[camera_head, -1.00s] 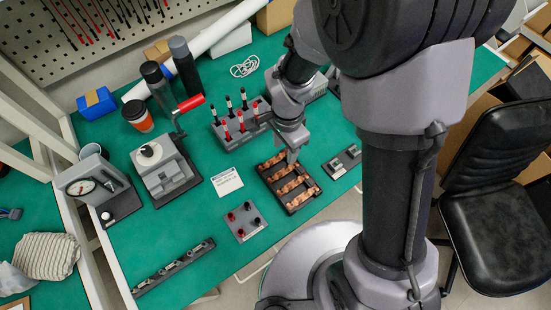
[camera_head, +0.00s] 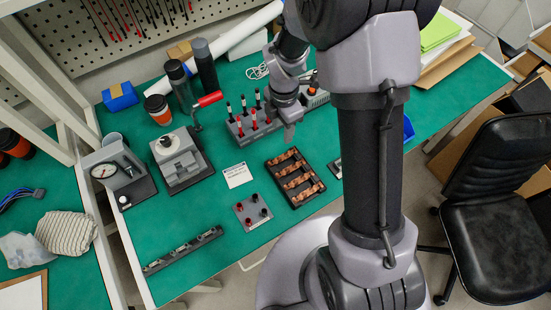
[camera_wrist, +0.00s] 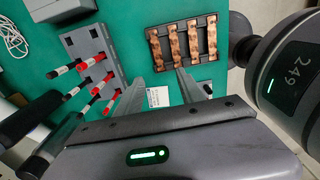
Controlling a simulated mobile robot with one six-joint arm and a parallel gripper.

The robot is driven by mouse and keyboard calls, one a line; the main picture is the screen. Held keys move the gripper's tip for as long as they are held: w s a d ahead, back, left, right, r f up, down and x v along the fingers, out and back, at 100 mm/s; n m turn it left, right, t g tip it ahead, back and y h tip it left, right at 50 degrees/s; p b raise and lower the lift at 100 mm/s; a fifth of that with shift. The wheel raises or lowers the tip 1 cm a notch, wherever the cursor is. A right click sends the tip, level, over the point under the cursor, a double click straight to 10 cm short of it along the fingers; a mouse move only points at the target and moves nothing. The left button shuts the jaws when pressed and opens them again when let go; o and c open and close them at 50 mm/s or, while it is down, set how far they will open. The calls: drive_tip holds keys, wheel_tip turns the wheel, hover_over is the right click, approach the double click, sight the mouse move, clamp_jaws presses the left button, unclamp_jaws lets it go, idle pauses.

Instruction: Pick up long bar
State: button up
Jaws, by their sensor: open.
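Several copper bars lie side by side in a black tray (camera_head: 270,170) near the front of the green bench. They also show in the wrist view, where the copper bars (camera_wrist: 178,42) sit in the tray (camera_wrist: 212,40) beyond my fingers. I cannot tell which bar is the long one. My gripper (camera_head: 288,136) hangs behind the tray, next to the probe rack. In the wrist view my gripper (camera_wrist: 160,80) has its two fingers apart, with nothing between them. The fingers are clear of the bars.
A rack of red and black probes (camera_head: 254,122) stands close beside my gripper. A white label card (camera_head: 237,175), a grey block with terminals (camera_head: 252,212) and a crank press (camera_head: 180,160) are to the left. A dark strip (camera_head: 182,250) lies along the front edge.

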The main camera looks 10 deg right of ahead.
drive_tip(key=b, duration=0.4)
hover_over(283, 157)
drive_tip(key=f, duration=1.1)
drive_tip(key=shift+s+a, duration=0.35)
drive_tip(key=shift+s, duration=0.05)
drive_tip(key=shift+w+d+f+b, duration=0.15)
drive_tip(key=shift+f+b, duration=0.25)
drive_tip(key=shift+f, duration=0.5)
drive_tip(key=shift+w+d+f+b, duration=0.1)
drive_tip(key=shift+f+b, duration=0.25)
drive_tip(key=shift+f, duration=0.5)
drive_tip(key=shift+w+d+f+b, duration=0.15)
drive_tip(key=shift+f+b, duration=0.25)
drive_tip(key=shift+f, duration=0.5)
drive_tip(key=shift+a+f, duration=0.1)
drive_tip(key=shift+f, duration=0.15)
clamp_jaws()
